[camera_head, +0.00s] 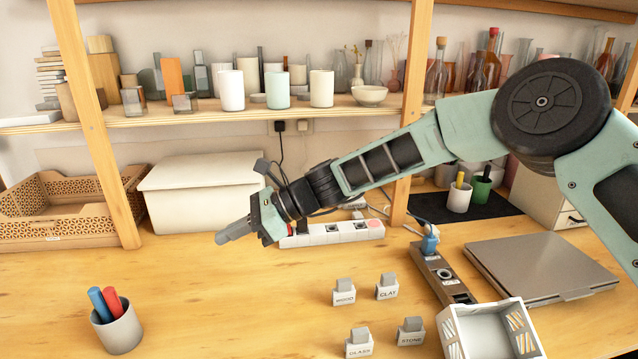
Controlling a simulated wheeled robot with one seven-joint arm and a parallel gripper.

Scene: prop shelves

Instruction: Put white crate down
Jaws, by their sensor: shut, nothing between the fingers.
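The white crate (454,338) with slatted end walls stands on the wooden table at the bottom right, its lower part cut off by the picture edge. It looks upright, and the part of its inside that shows looks empty. My gripper (222,239) is shut and empty. It hangs over the table left of the middle, well to the left of the crate and apart from it, with its fingers pointing left.
A grey laptop (540,266) and a dark bar-shaped device (443,278) lie behind the crate. Several small labelled blocks (387,287) stand to its left. A cup with markers (119,333) stands at the front left. The table between cup and blocks is clear.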

